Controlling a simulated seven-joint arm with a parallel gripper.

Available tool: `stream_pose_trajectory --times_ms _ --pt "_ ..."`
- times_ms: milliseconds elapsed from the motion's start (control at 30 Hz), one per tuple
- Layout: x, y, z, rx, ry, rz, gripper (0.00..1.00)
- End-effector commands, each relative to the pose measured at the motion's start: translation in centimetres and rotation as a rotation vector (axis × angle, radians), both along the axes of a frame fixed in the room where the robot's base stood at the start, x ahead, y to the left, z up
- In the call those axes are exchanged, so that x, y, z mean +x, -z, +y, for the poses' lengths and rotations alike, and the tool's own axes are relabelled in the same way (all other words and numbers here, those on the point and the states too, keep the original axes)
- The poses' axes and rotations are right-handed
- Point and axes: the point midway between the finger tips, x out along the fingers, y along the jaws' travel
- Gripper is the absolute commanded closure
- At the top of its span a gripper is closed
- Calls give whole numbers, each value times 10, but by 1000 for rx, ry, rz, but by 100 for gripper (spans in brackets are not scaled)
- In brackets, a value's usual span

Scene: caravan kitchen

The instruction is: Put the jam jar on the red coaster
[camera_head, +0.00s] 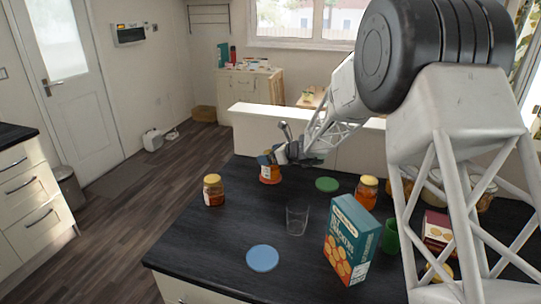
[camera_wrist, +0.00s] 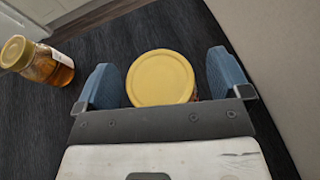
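A jar with a yellow lid (camera_wrist: 160,78) is between my gripper's two blue fingers (camera_wrist: 163,85). Slim gaps show on both sides of the lid, so the fingers look open around it. In the head view, this jar (camera_head: 270,174) is near the back left of the dark counter, its upper part partly hidden by my gripper (camera_head: 274,156). Its base looks orange-red; I cannot tell whether that is its contents or a red coaster under it. No separate red coaster shows. A second jar with amber contents (camera_head: 213,191) stands to the left, also in the wrist view (camera_wrist: 38,60).
A green coaster (camera_head: 327,184) and a blue coaster (camera_head: 262,257) lie bare on the counter (camera_head: 205,245). A clear glass (camera_head: 297,221), a teal biscuit box (camera_head: 348,240), another amber jar (camera_head: 367,192) and a green cup (camera_head: 390,236) stand to the right. The front left is clear.

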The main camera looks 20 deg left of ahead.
Motion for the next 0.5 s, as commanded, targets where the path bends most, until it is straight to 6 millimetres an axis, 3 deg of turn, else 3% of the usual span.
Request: stream_pose_trajectory --times_ms 300,500 --pt "0 -3 -1 0 0 0 5" --pt "-3 -7 -13 0 1 1 5"
